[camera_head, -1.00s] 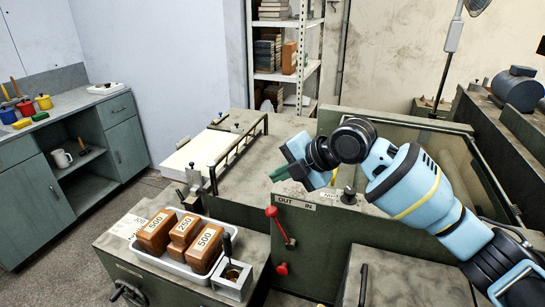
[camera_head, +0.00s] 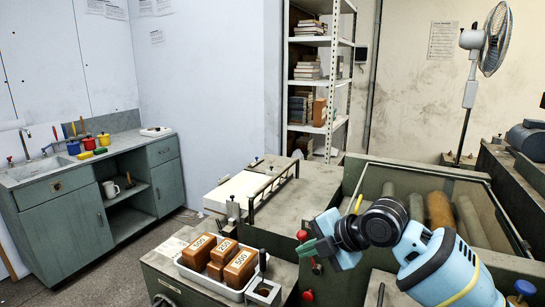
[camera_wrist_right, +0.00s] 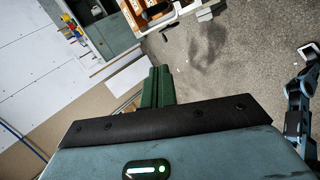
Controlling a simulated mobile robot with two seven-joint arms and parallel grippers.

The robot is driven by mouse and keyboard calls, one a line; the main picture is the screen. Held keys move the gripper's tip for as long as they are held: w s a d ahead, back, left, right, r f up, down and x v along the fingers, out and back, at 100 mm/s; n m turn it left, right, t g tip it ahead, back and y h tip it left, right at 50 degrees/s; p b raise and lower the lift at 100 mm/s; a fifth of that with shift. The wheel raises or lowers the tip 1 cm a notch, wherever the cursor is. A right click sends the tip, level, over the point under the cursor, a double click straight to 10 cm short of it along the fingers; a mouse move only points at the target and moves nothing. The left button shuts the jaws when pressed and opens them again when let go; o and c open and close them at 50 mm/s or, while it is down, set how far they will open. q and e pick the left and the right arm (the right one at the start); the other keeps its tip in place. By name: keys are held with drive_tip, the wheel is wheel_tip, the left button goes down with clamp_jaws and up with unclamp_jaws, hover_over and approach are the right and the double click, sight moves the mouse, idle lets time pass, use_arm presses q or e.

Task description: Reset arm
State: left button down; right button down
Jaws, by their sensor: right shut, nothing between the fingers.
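My right gripper (camera_head: 308,247) is in the lower right of the head view, in front of the grey-green machine. Its dark green fingers are together and empty, pointing left near the red-knobbed lever. In the right wrist view the shut fingers (camera_wrist_right: 157,86) stand over the floor with nothing between them. A blue and black arm, apparently my left one, shows at the right edge of the wrist view. Its end (camera_wrist_right: 308,50) is too small to tell open from shut. No left arm shows in the head view.
A white tray (camera_head: 212,283) with several brown numbered weights stands on the machine's left table. A red-knobbed lever (camera_head: 302,236) is close to my right gripper. A glass-fronted roller housing (camera_head: 380,173) is behind my right arm. Cabinets (camera_head: 60,213) line the left wall; floor between is clear.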

drive_tip(key=s+d+f+m+h, duration=0.1)
drive_tip(key=s+f+m, duration=0.5)
drive_tip(key=s+f, duration=0.3)
drive_tip(key=s+d+f+m+h, duration=0.1)
drive_tip(key=s+f+m, duration=0.45)
drive_tip(key=f, duration=0.45)
drive_tip(key=s+d+f+m+g+h, duration=0.1)
drive_tip(key=s+d+f+m+h, duration=0.15)
drive_tip(key=s+d+m, duration=0.4)
drive_tip(key=s+d+f+m+g+h, duration=0.1)
drive_tip(key=s+d+f+m, duration=0.2)
drive_tip(key=s, duration=0.6)
drive_tip(key=s+d+f+m+g+h, duration=0.1)
drive_tip(key=s+d+f+m+h, duration=0.2)
drive_tip(key=s, duration=0.5)
drive_tip(key=w+f+t+y, duration=0.1)
drive_tip(key=w+f+t, duration=0.1)
drive_tip(key=f, duration=0.3)
drive_tip(key=w+a+f+m+t+y, duration=0.1)
drive_tip(key=w+f+t, duration=0.2)
drive_tip(key=f+t, duration=0.2)
drive_tip(key=shift+w, duration=0.3)
drive_tip(key=shift+a+y, duration=0.1)
drive_tip(key=shift+y, duration=0.15)
